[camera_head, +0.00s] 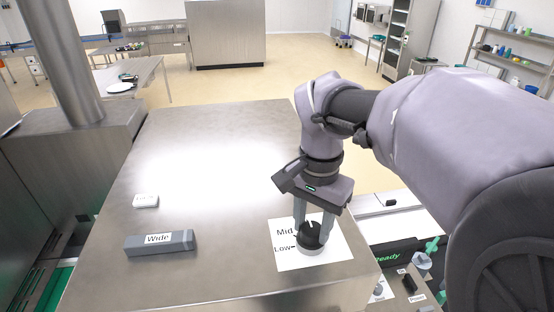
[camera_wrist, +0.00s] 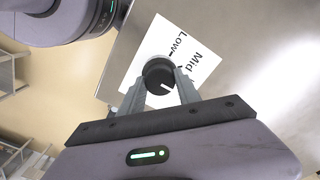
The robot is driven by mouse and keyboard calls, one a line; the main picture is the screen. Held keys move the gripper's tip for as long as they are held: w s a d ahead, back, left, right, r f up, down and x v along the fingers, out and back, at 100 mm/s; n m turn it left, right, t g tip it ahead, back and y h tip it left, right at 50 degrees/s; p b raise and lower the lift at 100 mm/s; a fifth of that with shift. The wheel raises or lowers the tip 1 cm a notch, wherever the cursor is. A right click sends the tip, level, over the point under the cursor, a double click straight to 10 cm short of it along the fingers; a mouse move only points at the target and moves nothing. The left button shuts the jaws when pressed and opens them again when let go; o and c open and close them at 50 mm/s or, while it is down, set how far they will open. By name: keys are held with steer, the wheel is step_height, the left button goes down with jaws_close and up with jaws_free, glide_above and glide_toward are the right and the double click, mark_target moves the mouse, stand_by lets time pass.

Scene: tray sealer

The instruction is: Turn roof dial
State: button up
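The roof dial (camera_head: 311,238) is a black knob on a light grey round base. It stands on a white label sheet (camera_head: 330,253) marked "Mid" and "Low", near the front right of the steel roof. In the wrist view the dial (camera_wrist: 158,74) shows a white pointer line on its top. My gripper (camera_head: 313,226) points straight down over the dial. Its two grey fingers (camera_wrist: 160,90) stand on either side of the knob. I cannot tell whether they touch it. Part of the label is hidden behind the fingers and the dial.
A grey block labelled "Wide" (camera_head: 160,243) and a small white block (camera_head: 146,201) lie on the left of the steel roof (camera_head: 220,150). A steel column (camera_head: 75,60) rises at the left. A panel with a green "Ready" display (camera_head: 386,257) is below right.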

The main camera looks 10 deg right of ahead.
mark_target(312, 228)
steer(key=o, duration=0.4)
step_height(312, 228, up, 17)
steer(key=p, duration=0.3)
steer(key=shift+r+p, duration=0.2)
steer(key=shift+p, duration=0.1)
